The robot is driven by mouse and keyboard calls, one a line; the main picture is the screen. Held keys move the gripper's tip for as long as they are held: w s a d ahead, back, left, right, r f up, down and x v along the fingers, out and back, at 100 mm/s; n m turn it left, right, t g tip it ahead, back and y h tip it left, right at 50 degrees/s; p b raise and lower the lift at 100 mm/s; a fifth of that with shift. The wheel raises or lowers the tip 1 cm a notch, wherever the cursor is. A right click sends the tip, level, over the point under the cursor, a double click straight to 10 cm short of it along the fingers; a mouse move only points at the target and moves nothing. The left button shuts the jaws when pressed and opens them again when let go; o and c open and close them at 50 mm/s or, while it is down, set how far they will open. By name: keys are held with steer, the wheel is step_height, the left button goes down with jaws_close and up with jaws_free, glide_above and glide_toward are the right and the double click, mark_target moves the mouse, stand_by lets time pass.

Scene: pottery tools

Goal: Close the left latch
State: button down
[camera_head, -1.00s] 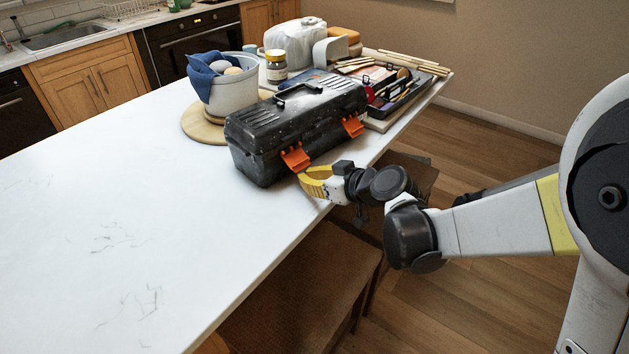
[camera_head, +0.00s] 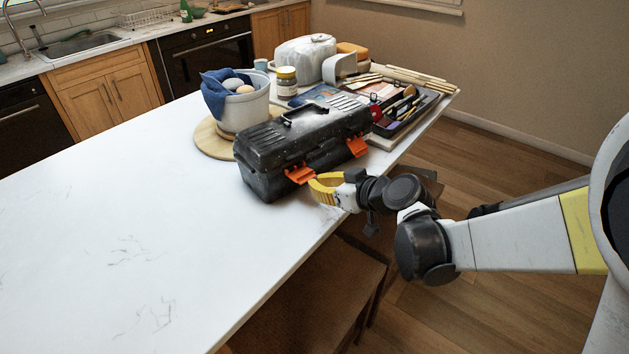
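A black toolbox (camera_head: 272,160) with a closed lid stands near the table's edge. Its orange left latch (camera_head: 299,174) is on the front side and sticks outward at a slant. Its orange right latch (camera_head: 357,147) is farther along the same side and also looks tilted out. My gripper (camera_head: 318,186), with yellow fingers, is just right of the left latch, at about its height. The fingertips are very close to the latch; I cannot tell whether they touch. The fingers overlap in this view, so their gap is unclear.
The white table (camera_head: 120,240) is clear at the left and front. A bucket (camera_head: 243,108) with a blue cloth, a jar (camera_head: 287,82) and a tray of tools (camera_head: 415,112) stand behind the toolbox. A brown seat (camera_head: 310,290) is below the table edge.

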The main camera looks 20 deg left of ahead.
mark_target(298, 157)
steer(key=shift+s+d+r+p, duration=0.1)
steer(key=shift+d+r+p, duration=0.1)
steer(key=shift+r+p, duration=0.7)
steer(key=a+r, duration=0.1)
steer(key=w+a+r+p, duration=0.1)
steer(key=r, duration=0.1)
steer(key=shift+w+r, duration=0.1)
steer(key=shift+r, duration=0.05)
steer(key=shift+w+a, duration=0.15)
steer(key=shift+a, duration=0.1)
steer(key=shift+w+a, duration=0.4)
steer(key=shift+a, duration=0.2)
